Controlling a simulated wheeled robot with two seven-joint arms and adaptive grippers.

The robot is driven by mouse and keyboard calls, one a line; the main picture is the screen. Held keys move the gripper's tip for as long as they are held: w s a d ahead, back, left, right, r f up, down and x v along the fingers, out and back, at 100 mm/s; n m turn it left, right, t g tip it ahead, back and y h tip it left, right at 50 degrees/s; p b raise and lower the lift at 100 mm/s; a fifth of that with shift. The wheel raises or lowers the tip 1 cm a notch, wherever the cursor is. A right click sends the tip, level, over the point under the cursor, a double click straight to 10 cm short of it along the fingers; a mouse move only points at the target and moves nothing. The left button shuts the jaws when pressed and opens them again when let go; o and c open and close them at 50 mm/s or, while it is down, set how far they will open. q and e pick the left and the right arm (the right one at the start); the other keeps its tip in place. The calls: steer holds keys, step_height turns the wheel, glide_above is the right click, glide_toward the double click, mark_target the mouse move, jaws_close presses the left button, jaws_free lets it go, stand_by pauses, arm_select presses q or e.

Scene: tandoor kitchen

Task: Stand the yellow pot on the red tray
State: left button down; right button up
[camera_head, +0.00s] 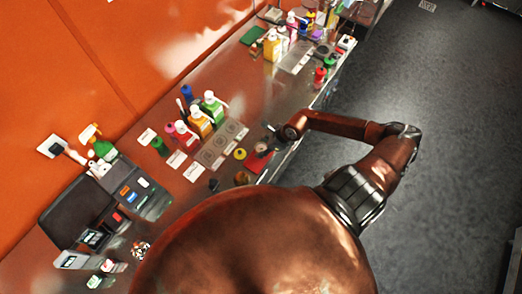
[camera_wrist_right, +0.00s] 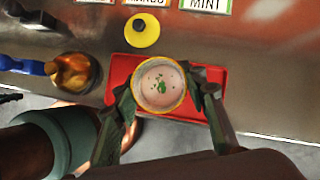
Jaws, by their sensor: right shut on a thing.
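The yellow pot (camera_wrist_right: 160,84) has a yellow rim and a pale pink filling with green bits on top. In the right wrist view it is between the fingers of my right gripper (camera_wrist_right: 166,94), which is shut on it. The red tray (camera_wrist_right: 119,71) lies directly behind and below the pot in that view. I cannot tell whether the pot's base touches the tray. My left gripper is not in view.
A yellow round piece with a knob (camera_wrist_right: 142,31) lies behind the tray. A brass-coloured pot (camera_wrist_right: 74,70) stands left of the tray. Label cards (camera_wrist_right: 206,4) and several bottles (camera_head: 201,121) stand farther back. The grey floor (camera_head: 455,150) is clear.

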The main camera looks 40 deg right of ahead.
steer(key=shift+a+f+p, duration=0.1)
steer(key=shift+f+p, duration=0.2)
steer(key=shift+f, duration=0.7)
steer(key=shift+f, duration=0.1)
steer(key=o, duration=1.4)
steer(key=shift+b+v, duration=1.1)
steer(key=shift+v, duration=5)
